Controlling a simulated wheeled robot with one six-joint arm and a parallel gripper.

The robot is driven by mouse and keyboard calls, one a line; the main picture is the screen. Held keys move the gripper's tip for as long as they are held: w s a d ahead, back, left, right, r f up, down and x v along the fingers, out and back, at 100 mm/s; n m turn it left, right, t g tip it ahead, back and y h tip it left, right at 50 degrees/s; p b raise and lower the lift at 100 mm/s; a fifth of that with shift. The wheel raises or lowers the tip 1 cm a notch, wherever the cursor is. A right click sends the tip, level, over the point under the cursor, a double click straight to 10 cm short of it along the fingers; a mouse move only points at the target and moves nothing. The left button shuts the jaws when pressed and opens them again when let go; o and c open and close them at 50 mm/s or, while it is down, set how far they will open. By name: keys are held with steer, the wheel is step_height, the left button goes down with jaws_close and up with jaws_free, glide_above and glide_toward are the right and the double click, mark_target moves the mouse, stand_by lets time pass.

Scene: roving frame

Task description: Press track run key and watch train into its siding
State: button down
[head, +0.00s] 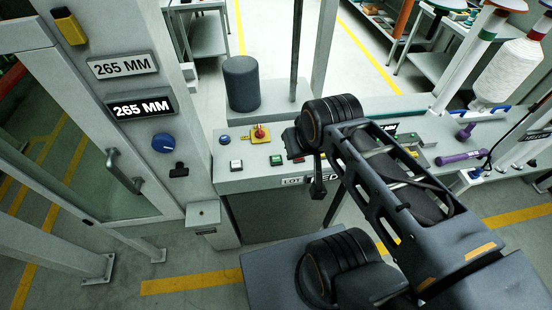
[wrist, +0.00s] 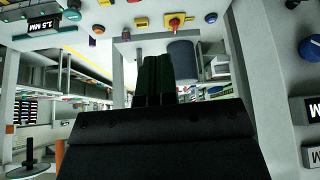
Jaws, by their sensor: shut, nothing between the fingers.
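My gripper (head: 318,187) is shut and empty, pointing down at the front edge of a grey control panel (head: 225,183). Its two dark fingers (wrist: 154,62) lie side by side in the wrist view. The panel carries a white key (head: 236,165), a green key (head: 277,160), a small blue button (head: 224,140) and a red knob on a yellow base (head: 259,133). I cannot read which key is the track run key. My arm hides the panel's right part. No train or siding can be made out.
A dark cylinder (head: 241,83) stands behind the keys. On the left post are two plates reading 265 MM (head: 141,106) and a blue knob (head: 163,143). A purple handle (head: 458,158) and a white thread cone (head: 508,72) are at right. Yellow-lined floor is open in front.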

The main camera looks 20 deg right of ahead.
stand_by(0.4)
step_height(320, 180, down, 6)
steer(key=b, duration=0.5)
steer(key=shift+w+g, duration=0.15)
steer(key=shift+g, duration=0.25)
steer(key=shift+d, duration=0.1)
